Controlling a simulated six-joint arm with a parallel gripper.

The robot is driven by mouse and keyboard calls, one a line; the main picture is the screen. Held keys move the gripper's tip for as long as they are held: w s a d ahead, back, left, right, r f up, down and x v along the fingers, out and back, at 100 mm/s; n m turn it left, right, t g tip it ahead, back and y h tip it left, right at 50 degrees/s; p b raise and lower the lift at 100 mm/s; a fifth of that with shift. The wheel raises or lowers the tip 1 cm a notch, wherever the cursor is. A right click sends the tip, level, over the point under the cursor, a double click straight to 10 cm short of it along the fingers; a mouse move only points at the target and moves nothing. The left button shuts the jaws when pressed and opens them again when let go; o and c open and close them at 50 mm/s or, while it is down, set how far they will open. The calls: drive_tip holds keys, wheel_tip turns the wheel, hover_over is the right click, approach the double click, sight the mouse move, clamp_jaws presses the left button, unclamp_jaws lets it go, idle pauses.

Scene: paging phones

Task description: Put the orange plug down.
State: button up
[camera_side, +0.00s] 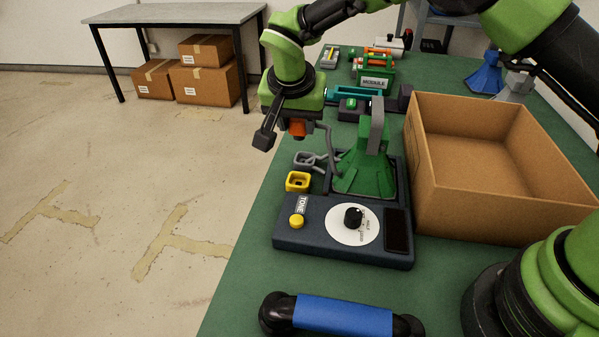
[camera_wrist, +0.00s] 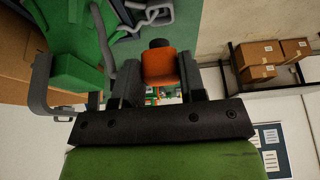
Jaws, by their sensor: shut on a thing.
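The orange plug (camera_side: 297,128) is held by my gripper (camera_side: 285,130) above the left edge of the green table. A grey cord runs down from it on the right. In the wrist view the plug (camera_wrist: 159,67) sits between the two dark fingers of my gripper (camera_wrist: 158,85), with a dark end at its top. The plug is apart from both sockets. The fingers partly hide the plug.
A green cone-shaped stand with a grey hook (camera_side: 366,172) is right of the plug. An open cardboard box (camera_side: 480,222) stands further right. A blue handset (camera_side: 343,315) lies in front.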

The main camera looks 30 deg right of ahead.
drive_tip(key=f, duration=0.6)
drive_tip(key=s+a+f, duration=0.1)
drive_tip(key=f, duration=0.3)
drive_tip(key=shift+f, duration=0.2)
drive_tip(key=o, duration=0.9)
